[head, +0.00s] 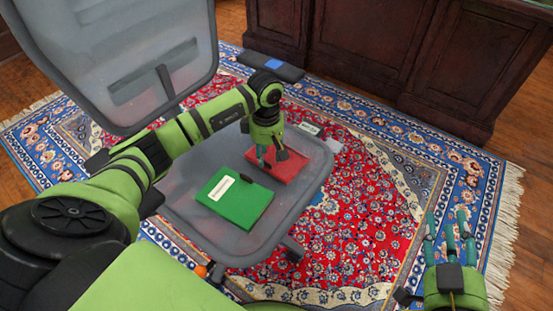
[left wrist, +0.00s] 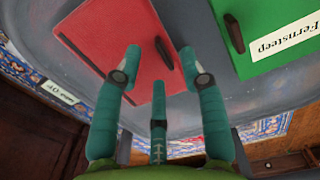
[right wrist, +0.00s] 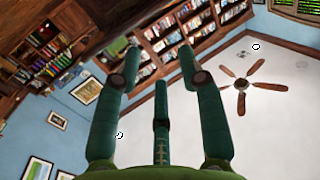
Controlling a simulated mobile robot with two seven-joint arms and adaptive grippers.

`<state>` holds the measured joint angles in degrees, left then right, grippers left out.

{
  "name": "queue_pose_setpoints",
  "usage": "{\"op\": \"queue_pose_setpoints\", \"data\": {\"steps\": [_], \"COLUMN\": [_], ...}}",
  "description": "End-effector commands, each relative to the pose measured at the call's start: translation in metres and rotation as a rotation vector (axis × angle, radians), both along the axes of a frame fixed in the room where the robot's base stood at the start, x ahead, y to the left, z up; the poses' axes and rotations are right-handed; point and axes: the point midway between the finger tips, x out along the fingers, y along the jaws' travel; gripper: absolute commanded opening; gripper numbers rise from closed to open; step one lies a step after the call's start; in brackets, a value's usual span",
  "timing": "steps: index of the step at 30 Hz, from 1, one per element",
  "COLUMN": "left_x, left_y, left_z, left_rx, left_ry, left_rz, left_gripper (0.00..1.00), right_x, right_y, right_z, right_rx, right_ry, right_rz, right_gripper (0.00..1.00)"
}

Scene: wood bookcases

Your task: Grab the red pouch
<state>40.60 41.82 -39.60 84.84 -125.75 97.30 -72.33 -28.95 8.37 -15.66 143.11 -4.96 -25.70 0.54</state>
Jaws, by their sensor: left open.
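The red pouch (head: 288,164) lies flat on the seat of a grey office chair (head: 180,210), near the seat's far right edge. My left gripper (head: 272,160) is over the pouch's left part, pointing down. In the left wrist view the red pouch (left wrist: 115,40) is just beyond the fingers of my left gripper (left wrist: 160,75), which are spread with nothing between them. I cannot tell whether they touch the pouch. A dark tab shows on the pouch's edge. My right gripper (head: 450,235) is at the lower right of the head view, over the rug, its fingers apart and empty.
A green pouch (head: 235,198) with a white label lies on the seat, left of the red pouch. The chair's backrest (head: 120,55) rises at the upper left and an armrest (head: 271,66) lies beyond my left arm. A dark wood desk (head: 400,50) stands behind.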

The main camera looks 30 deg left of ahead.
Motion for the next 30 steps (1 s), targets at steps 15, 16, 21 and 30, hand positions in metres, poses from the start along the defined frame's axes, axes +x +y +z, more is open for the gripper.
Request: {"op": "queue_pose_setpoints", "data": {"steps": [15,16,21,30], "left_x": [-0.001,-0.001,-0.001,-0.001], "left_y": [0.000,0.000,0.000,0.000], "left_z": [-0.025,-0.025,-0.025,-0.025], "left_rx": [0.000,0.000,0.000,0.000], "left_ry": [0.000,0.000,0.001,0.000], "left_rz": [0.000,0.000,0.000,0.000], "left_gripper": [0.41,0.41,0.00,0.00], "right_x": [-0.006,-0.006,-0.006,-0.006], "right_y": [0.013,0.013,0.013,0.013], "right_z": [0.045,0.045,0.045,0.045], "right_rx": [0.060,0.060,0.060,0.060], "right_ry": [-0.231,-0.231,-0.229,-0.229], "right_rz": [0.039,0.039,0.039,0.039], "right_gripper": [0.40,0.40,0.40,0.40]}}
